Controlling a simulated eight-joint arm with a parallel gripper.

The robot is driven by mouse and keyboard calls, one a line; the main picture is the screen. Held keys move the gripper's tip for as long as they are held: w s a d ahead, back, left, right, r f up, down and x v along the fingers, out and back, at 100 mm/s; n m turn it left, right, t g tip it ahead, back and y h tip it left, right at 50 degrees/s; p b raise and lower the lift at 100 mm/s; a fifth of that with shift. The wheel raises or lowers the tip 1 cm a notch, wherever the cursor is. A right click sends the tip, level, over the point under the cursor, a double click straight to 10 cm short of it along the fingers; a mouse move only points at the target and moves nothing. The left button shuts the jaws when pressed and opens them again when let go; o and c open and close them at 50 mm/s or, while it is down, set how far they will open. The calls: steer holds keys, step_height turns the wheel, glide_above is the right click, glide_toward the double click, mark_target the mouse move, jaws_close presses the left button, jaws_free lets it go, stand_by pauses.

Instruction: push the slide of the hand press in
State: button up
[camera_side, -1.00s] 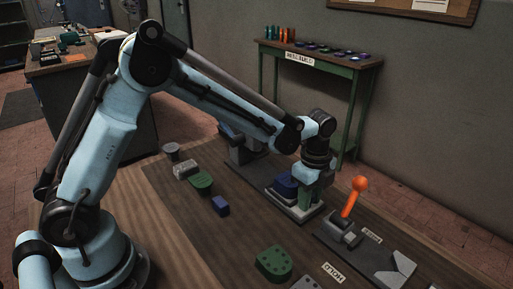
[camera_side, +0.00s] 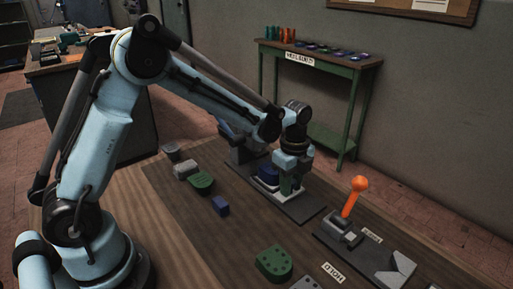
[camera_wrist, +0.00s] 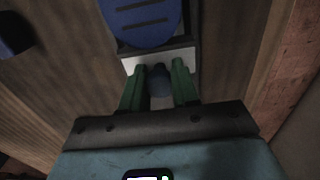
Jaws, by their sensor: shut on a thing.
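The hand press (camera_side: 246,153) stands on a dark base plate (camera_side: 307,209) beyond the middle of the bench. Its pale slide carries a blue grooved heel piece (camera_side: 267,174), which lies close to the press body. In the wrist view the heel piece (camera_wrist: 142,22) sits on the slide, whose pale front edge (camera_wrist: 180,55) shows. My gripper (camera_side: 291,190) is at the slide's outer end. Its green fingers (camera_wrist: 158,72) are shut on a rounded blue-grey knob (camera_wrist: 159,80) at that edge. The press's inner parts are hidden behind my arm.
A lever fixture with an orange handle (camera_side: 354,196) stands to the right. Green (camera_side: 201,183), blue (camera_side: 220,206) and grey blocks lie left of the press. A green holed block (camera_side: 273,264) lies in front. The outer base plate is bare.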

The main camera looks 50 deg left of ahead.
steer(key=shift+a, duration=3.25)
steer(key=o, duration=1.6)
steer(key=shift+d, duration=0.1)
steer(key=shift+r, duration=1.75)
steer(key=shift+d+r, duration=0.35)
steer(key=shift+d, duration=0.4)
steer(key=shift+d+r, duration=0.3)
steer(key=shift+d, duration=0.45)
steer(key=shift+d+r, duration=0.35)
steer(key=shift+d, duration=0.4)
steer(key=shift+r, duration=0.15)
